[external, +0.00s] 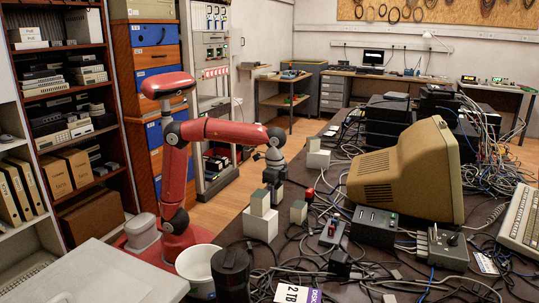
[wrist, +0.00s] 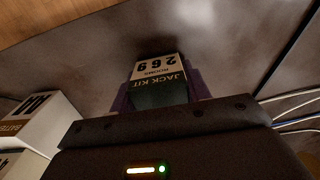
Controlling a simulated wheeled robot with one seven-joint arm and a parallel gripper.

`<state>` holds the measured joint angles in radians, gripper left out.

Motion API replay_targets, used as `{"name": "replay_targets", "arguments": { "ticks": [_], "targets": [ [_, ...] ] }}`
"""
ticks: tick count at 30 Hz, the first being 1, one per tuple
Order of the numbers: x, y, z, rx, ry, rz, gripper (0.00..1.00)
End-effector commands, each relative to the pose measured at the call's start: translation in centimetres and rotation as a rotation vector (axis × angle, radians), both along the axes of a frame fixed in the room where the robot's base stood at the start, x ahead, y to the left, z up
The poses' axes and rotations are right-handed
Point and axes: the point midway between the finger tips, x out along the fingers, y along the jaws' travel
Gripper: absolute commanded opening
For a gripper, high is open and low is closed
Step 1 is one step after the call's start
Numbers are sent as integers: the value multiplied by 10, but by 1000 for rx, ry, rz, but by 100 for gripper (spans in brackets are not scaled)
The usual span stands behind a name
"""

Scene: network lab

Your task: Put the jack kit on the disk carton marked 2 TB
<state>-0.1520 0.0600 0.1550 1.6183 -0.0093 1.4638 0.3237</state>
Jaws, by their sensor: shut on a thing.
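My gripper (external: 273,174) hangs fingers-down over the left side of the cluttered bench in the external view. In the wrist view the jack kit (wrist: 158,92), a small dark green box with a pale label reading "JACK KIT" and "269", is between the purple fingers. My gripper is shut on it. In the external view the kit is small and hard to make out at the fingers. The disk carton marked 2 TB (external: 291,294) is at the bottom edge of the external view, nearer the camera than my gripper. Its white and purple label shows; the rest is cut off.
A small box (external: 260,202) sits on a white box (external: 261,224) just in front of my gripper. Another small box (external: 298,212) stands to their right. A black cylinder (external: 231,270) stands left of the carton. Cables, a beige monitor (external: 405,175) and a grey switch box (external: 447,248) crowd the right.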

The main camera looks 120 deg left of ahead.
Motion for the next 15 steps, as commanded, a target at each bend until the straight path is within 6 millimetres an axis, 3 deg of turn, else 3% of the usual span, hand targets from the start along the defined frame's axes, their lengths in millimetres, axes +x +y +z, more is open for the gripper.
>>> {"name": "replay_targets", "arguments": {
  "ticks": [5,6,10,15],
  "targets": [
    [0,0,-5,0,0,0,22],
    [0,0,-4,0,0,0,52],
    [0,0,-4,0,0,0,69],
    [0,0,-4,0,0,0,69]
  ]
}}
